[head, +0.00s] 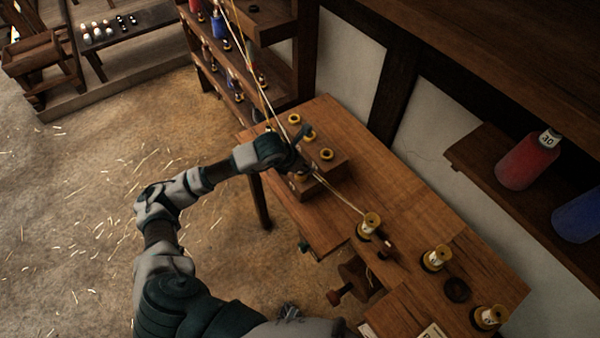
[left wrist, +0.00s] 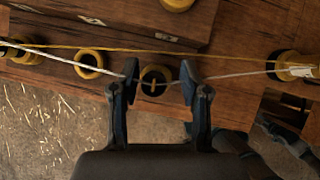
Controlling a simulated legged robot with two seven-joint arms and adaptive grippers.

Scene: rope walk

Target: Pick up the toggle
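My left gripper (head: 298,158) is over the wooden block at the workbench's far end. In the left wrist view its two fingers (left wrist: 159,80) stand apart, with a clear gap between them. In the head view my gripper hides the bar. My right gripper is in neither view.
The cord reaches a yellow bobbin (head: 368,224) on the workbench (head: 400,205). More bobbins (head: 436,257) and a dark ring (head: 457,290) stand nearer. A yellow cord (left wrist: 150,51) passes beside the fingers.

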